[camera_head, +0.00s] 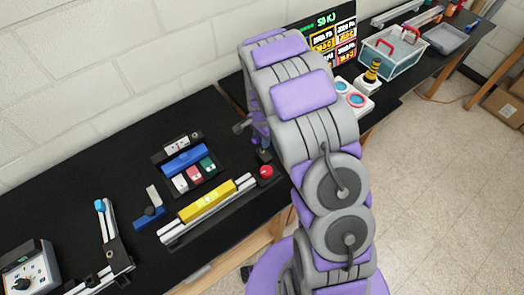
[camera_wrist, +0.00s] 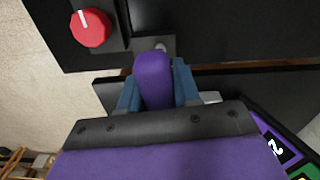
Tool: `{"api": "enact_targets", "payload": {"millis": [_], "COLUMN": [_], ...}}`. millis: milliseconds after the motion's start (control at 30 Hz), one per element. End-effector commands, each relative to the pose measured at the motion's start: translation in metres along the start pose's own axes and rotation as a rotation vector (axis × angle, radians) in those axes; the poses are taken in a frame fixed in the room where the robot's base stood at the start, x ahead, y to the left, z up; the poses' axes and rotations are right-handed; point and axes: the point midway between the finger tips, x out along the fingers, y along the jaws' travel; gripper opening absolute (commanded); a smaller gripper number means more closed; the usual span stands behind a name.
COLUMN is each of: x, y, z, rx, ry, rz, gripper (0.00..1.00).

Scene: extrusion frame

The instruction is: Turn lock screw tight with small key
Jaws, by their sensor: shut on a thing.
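My gripper (camera_wrist: 155,88) has its blue fingers shut on a purple piece (camera_wrist: 153,75), which looks like the handle of the small key. The key's shaft is not clearly visible. A small grey round part (camera_wrist: 160,45) shows just beyond the purple piece; I cannot tell whether it is the lock screw or whether the key touches it. A red knob (camera_wrist: 90,28) with a white mark sits to its left on a black block; it also shows in the head view (camera_head: 266,171). In the head view my gripper (camera_head: 264,154) is just above the red knob, partly hidden by my arm.
A yellow block (camera_head: 207,200) lies on silver rails left of the knob. A black holder (camera_head: 187,171) with blue, red and green pieces stands behind it. An extrusion corner (camera_head: 109,241) is at lower left. A second table (camera_head: 395,95) with a clear bin (camera_head: 393,58) is at right.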

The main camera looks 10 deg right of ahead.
Motion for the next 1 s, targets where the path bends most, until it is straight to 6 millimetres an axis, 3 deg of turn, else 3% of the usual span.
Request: {"api": "enact_targets", "payload": {"millis": [1000], "x": [0.0005], "y": [0.0002], "z": [0.0003], "rx": [0.139], "ry": [0.0], "rz": [0.001], "gripper": [0.0]}}
